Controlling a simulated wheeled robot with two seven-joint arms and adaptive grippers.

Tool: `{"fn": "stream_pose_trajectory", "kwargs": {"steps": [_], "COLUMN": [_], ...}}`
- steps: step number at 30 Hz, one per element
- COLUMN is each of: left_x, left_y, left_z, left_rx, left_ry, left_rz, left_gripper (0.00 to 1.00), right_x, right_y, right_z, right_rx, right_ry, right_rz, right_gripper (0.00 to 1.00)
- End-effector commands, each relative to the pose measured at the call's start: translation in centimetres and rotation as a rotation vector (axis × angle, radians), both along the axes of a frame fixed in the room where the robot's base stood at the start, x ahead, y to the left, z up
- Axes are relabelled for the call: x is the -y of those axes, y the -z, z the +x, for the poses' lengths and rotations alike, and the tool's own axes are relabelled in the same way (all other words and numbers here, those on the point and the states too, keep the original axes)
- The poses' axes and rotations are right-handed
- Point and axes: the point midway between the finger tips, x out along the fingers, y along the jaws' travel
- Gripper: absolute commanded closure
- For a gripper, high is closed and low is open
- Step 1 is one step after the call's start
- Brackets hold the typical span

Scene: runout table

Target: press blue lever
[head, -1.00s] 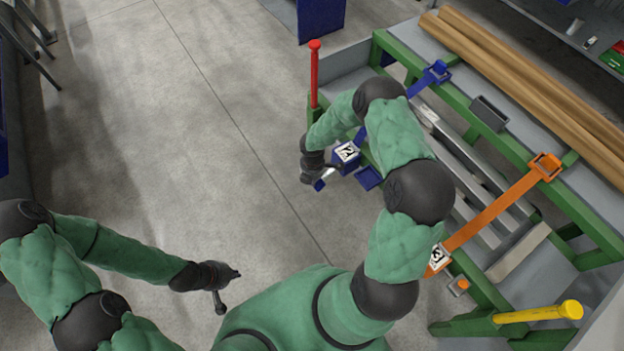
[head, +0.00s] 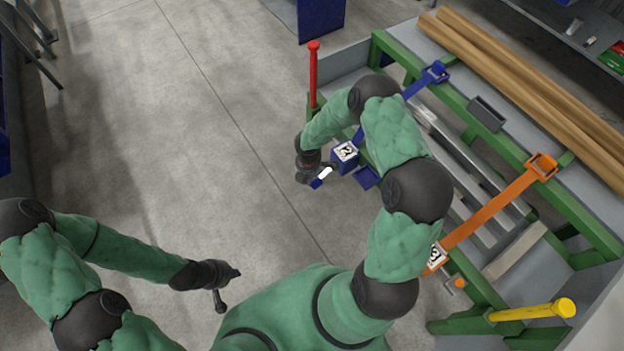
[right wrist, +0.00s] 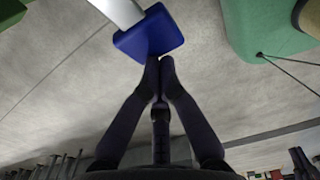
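The blue lever sits at the left end of the green-framed table. Its grey arm and blue end pad (head: 317,183) stick out beside a blue block marked 2 (head: 345,151). In the right wrist view the blue pad (right wrist: 149,36) and its pale bar fill the top middle. My right gripper (head: 312,177) is shut and empty at the pad. In the right wrist view its fingertips (right wrist: 159,64) meet at the pad's lower edge; I cannot tell whether they touch. My left gripper (head: 228,288) hangs over open floor, far from the lever; its fingers are unclear.
A red post (head: 313,75) stands at the table's left corner. An orange bar (head: 490,212) marked 3 and a yellow handle (head: 535,310) are to the right. Wooden beams (head: 530,85) lie along the back.

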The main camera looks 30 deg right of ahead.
Motion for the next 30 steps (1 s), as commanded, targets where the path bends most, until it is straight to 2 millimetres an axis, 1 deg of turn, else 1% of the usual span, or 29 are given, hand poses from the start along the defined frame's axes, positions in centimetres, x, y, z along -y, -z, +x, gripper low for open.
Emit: {"fn": "stream_pose_trajectory", "kwargs": {"steps": [1, 6, 12, 15, 21, 30], "left_x": [0.0, 0.0, 0.0, 0.0, 0.0, 0.0], "left_y": [-1.1, -2.4, -3.7, -4.1, -4.4, -4.4], "left_z": [0.0, 0.0, 0.0, 0.0, 0.0, 0.0], "left_rx": [0.000, 0.000, 0.000, 0.000, 0.000, 0.000], "left_ry": [0.000, 0.000, 0.000, 0.000, 0.000, 0.000], "left_rz": [0.000, 0.000, 0.000, 0.000, 0.000, 0.000], "left_gripper": [1.00, 1.00, 1.00, 1.00, 1.00, 1.00], "right_x": [-0.6, -2.5, -4.5, -5.3, -6.0, -6.1], "right_y": [-1.5, -4.6, -7.8, -8.9, -9.8, -9.9], "right_z": [0.3, 0.4, 0.2, 0.2, 0.1, 0.1], "right_rx": [0.004, 0.007, 0.007, 0.008, 0.006, 0.006], "right_ry": [-0.003, -0.002, -0.002, 0.000, 0.001, 0.001], "right_rz": [-0.001, -0.001, -0.002, -0.001, -0.002, -0.002], "right_gripper": [1.00, 1.00, 1.00, 1.00, 1.00, 1.00]}}
